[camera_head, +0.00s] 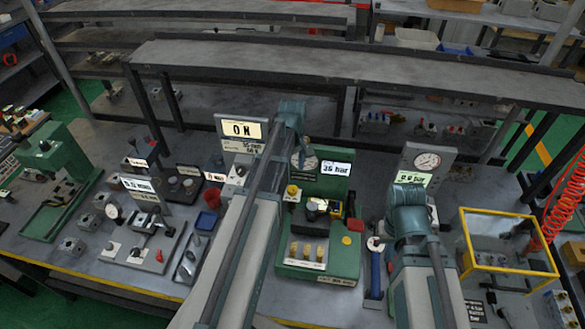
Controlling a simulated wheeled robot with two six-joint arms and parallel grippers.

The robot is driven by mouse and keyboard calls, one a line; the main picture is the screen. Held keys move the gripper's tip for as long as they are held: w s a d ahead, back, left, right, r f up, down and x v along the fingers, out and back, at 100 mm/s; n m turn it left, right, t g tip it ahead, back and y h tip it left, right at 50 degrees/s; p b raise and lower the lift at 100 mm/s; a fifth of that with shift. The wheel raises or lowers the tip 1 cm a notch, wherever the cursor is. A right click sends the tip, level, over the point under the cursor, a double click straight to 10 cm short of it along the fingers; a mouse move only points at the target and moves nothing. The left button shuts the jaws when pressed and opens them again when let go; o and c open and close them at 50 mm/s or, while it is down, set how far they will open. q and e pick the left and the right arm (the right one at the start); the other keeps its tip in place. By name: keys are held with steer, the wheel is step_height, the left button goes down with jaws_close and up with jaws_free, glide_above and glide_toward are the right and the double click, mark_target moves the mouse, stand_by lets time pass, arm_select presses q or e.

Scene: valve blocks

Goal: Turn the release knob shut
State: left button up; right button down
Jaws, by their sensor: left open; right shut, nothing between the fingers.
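A green valve station (345,262) stands at the middle of the bench, with a lit display (335,168) that reads about 35 bar. A red round knob (356,225) sits on its right side, and a yellow knob (292,190) on its left. A black and yellow part (325,208) sits between them. I cannot tell which knob is the release knob or how far it is turned. My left arm crosses the station's left edge, and my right arm stands to its right. I cannot make out the fingers of either gripper.
A yellow-framed clear box (505,245) and a red coiled hose (566,205) are at the right. A grey panel with a gauge (427,162) stands behind my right arm. Small blocks and a green press (52,165) fill the left. A raised shelf (340,72) runs behind.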

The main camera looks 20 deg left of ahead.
arm_select(q)
step_height(320, 180, up, 5)
steer(key=p, duration=0.3)
steer(key=shift+f, duration=0.2)
arm_select(e)
step_height(320, 180, up, 5)
steer(key=shift+f, duration=0.15)
